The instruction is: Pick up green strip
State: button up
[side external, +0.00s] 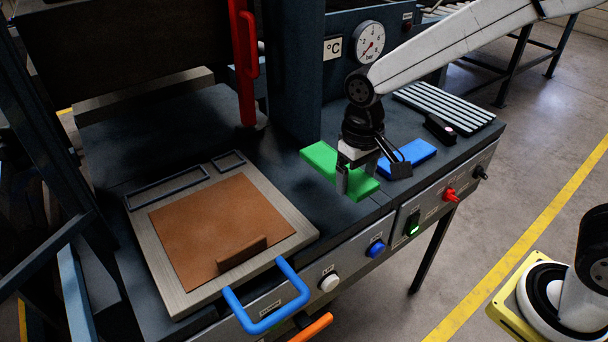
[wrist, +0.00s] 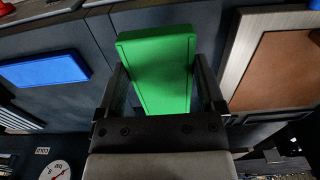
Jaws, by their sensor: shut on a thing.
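The green strip (side external: 325,160) is a flat bar on the dark bench top, near the front edge, right of the press plate. It also shows in the wrist view (wrist: 160,65), running between the two fingers. My gripper (side external: 357,185) is over the strip's near part, pointing down, with a finger on each side, and is shut on it. I cannot tell whether the strip is lifted off the bench.
A blue strip (side external: 408,157) lies close to the right of the green one. A steel plate (side external: 160,260) with a brown sheet (side external: 195,228) and blue handle (side external: 268,318) lies left. A red lever (side external: 243,60) stands behind. A ribbed pad (side external: 445,103) is at the far right.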

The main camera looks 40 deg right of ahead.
jog(key=s+d+r, duration=0.2)
jog(key=s+r, duration=0.3)
jog(key=s, duration=0.5)
jog(key=shift+r, duration=0.35)
jog(key=shift+s, duration=0.1)
